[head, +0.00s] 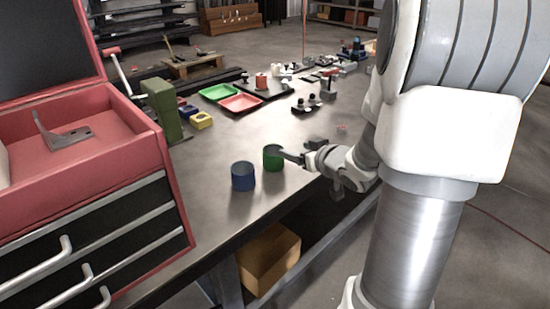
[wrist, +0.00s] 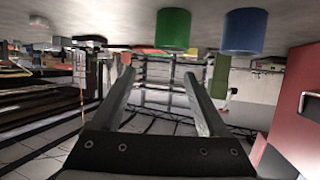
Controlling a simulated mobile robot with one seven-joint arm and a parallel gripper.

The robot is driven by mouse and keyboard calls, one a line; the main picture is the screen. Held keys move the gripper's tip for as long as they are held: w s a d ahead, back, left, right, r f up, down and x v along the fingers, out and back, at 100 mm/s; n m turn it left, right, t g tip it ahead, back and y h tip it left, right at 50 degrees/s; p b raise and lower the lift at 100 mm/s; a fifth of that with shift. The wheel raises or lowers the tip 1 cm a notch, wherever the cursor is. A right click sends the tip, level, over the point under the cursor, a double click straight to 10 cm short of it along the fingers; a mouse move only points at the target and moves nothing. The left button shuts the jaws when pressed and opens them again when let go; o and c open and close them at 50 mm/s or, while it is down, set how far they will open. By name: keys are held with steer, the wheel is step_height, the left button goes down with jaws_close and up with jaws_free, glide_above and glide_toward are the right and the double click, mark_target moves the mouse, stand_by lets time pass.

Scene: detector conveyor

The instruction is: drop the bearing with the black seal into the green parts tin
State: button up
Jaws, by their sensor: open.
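The green parts tin (head: 272,158) stands upright near the front edge of the workbench, just right of a blue tin (head: 243,176). My gripper (head: 284,154) is beside the green tin's right side in the head view, its dark fingers overlapping the rim there. In the wrist view, which looks upside down, my gripper (wrist: 158,74) is open with nothing between its fingers. The green tin (wrist: 172,30) and the blue tin (wrist: 244,31) appear above the fingertips. I cannot make out the bearing with the black seal, and the tin's inside is hidden.
The bench (head: 235,140) is clear around the tins. Behind them are a red tray (head: 241,103), a green tray (head: 218,92), a yellow bin (head: 202,120) and a green post (head: 163,108). A red tool chest (head: 95,170) stands at left. A small pale item (head: 342,128) lies right.

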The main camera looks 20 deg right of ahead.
steer(key=p+v, duration=0.1)
steer(key=v, duration=0.8)
steer(key=shift+s+p, duration=0.2)
steer(key=shift+p, duration=0.2)
steer(key=shift+r, duration=0.1)
